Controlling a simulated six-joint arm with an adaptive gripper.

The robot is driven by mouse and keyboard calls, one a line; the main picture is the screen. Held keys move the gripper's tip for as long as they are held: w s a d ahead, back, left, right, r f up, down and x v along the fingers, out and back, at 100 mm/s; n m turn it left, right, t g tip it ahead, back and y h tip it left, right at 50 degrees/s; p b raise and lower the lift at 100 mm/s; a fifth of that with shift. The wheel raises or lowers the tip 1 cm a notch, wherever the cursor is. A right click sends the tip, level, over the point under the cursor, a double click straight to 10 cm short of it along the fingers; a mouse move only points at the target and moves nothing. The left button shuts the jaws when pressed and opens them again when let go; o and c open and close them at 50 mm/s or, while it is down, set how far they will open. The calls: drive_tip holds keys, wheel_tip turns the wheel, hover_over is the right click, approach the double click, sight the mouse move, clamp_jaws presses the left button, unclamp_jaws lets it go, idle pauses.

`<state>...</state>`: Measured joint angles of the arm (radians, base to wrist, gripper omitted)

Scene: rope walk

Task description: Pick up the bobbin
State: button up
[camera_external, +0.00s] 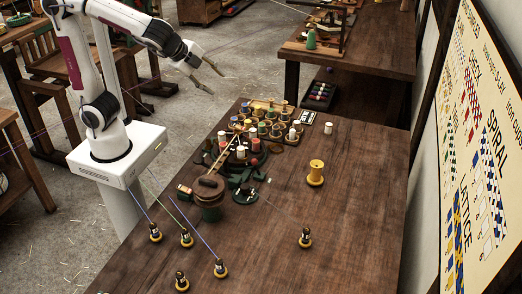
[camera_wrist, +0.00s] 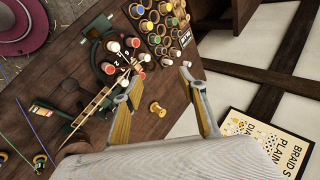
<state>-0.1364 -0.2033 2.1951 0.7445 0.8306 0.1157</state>
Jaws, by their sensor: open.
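A yellow bobbin (camera_external: 316,173) with wide flanges stands upright on the bare right part of the dark wooden table. In the wrist view the yellow bobbin (camera_wrist: 157,109) shows between my two fingers, well beyond them. My gripper (camera_external: 217,83) is open and empty, high in the air over the far left side of the table. It is well apart from the bobbin. Its two spread fingers also show in the wrist view (camera_wrist: 162,75).
A rack of colored spools (camera_external: 268,130) crowds the far left of the dark table (camera_external: 345,230). A small white spool (camera_external: 328,128) stands behind the yellow bobbin. Table around it is clear.

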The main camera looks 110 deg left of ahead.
drive_tip(key=w+a+f+m+y, duration=0.1)
drive_tip(key=w+a+m+y, duration=0.3)
drive_tip(key=w+a, duration=0.7)
drive_tip(key=m+t, duration=0.3)
drive_tip(key=m, duration=0.9)
hover_over(326, 128)
drive_tip(key=s+d, duration=0.6)
drive_tip(key=s, duration=0.1)
wheel_tip(326, 128, down, 16)
drive_tip(key=f, duration=0.1)
drive_tip(key=w+f+m, duration=0.1)
drive_tip(key=f, duration=0.2)
drive_tip(key=w+a+f+m+t, duration=0.1)
drive_tip(key=f+m, duration=0.1)
drive_tip(key=f, duration=0.2)
drive_tip(key=w+f+m, duration=0.1)
drive_tip(key=f+m, duration=0.1)
drive_tip(key=f, duration=0.1)
drive_tip(key=shift+w+a+f+h, duration=0.15)
drive_tip(key=shift+a+f+h, duration=0.15)
drive_tip(key=shift+a+f, duration=0.1)
drive_tip(key=shift+w+t, duration=0.1)
drive_tip(key=shift+t, duration=0.2)
drive_tip(key=shift+x, duration=1.2)
drive_tip(key=shift+x, duration=2.55)
